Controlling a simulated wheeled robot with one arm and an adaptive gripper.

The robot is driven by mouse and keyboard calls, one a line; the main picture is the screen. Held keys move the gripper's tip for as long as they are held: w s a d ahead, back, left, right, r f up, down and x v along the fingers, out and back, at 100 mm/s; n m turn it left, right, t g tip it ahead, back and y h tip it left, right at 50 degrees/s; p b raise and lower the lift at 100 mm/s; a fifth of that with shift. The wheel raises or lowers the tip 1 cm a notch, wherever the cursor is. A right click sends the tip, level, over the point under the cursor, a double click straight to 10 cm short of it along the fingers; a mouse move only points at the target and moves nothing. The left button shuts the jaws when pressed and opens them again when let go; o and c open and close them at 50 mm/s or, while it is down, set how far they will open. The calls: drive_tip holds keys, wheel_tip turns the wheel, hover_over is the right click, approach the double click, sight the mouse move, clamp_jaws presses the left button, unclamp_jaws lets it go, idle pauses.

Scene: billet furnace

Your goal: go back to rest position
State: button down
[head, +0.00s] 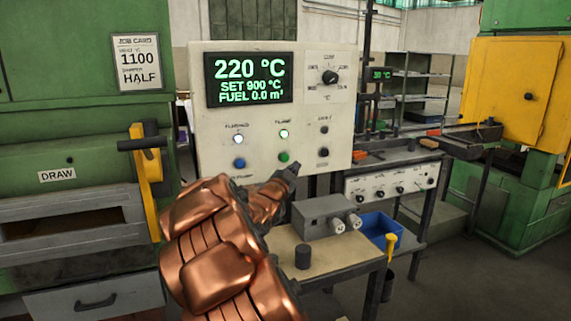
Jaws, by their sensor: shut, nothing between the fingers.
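My copper-coloured arm rises from the bottom of the head view. My gripper (284,174) is dark and shut with nothing in it. In the picture it lies just below the green button (283,157) on the white control panel (205,150). I cannot tell whether it touches the panel. The panel display (249,79) reads 220 °C, SET 900 °C, FUEL 0.0 m³. The lamp above the blue button (239,163) and the lamp above the green button are lit. The selector knob (329,77) sits at the panel's upper right.
The green furnace (60,130) with a yellow-levered door stands close on the left. A bench (350,261) under the panel holds a grey box (322,215) and a small dark cylinder (302,256). A yellow machine (508,85) is at right. Floor at lower right is clear.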

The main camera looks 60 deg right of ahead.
idle(0.8)
drive_tip(key=w+a+f+n+t+y, duration=0.25)
drive_tip(key=w+a+n+y, duration=0.2)
drive_tip(key=a, duration=0.35)
drive_tip(key=w+a+f+n+t+y, duration=0.25)
drive_tip(key=w+a+f+y, duration=0.2)
drive_tip(key=a, duration=0.45)
drive_tip(key=s+a+f+n+g+y+p, duration=0.1)
drive_tip(key=a+f+n+y, duration=0.15)
drive_tip(key=a, duration=0.65)
drive_tip(key=s+a+f+n+y, duration=0.1)
drive_tip(key=a+f+n+y, duration=0.2)
drive_tip(key=a, duration=0.7)
drive_tip(key=s+a+f+n+g+y, duration=0.3)
drive_tip(key=s+a+n+g+y, duration=0.25)
drive_tip(key=s+a, duration=0.9)
drive_tip(key=s+a+n+g, duration=0.2)
drive_tip(key=s, duration=0.6)
drive_tip(key=s+a+n+g, duration=0.2)
drive_tip(key=s+n, duration=0.1)
drive_tip(key=s, duration=0.6)
drive_tip(key=shift+a+f+h+p, duration=0.25)
drive_tip(key=shift+a+h+p, duration=0.05)
drive_tip(key=shift+h+p, duration=0.1)
drive_tip(key=shift+s, duration=0.1)
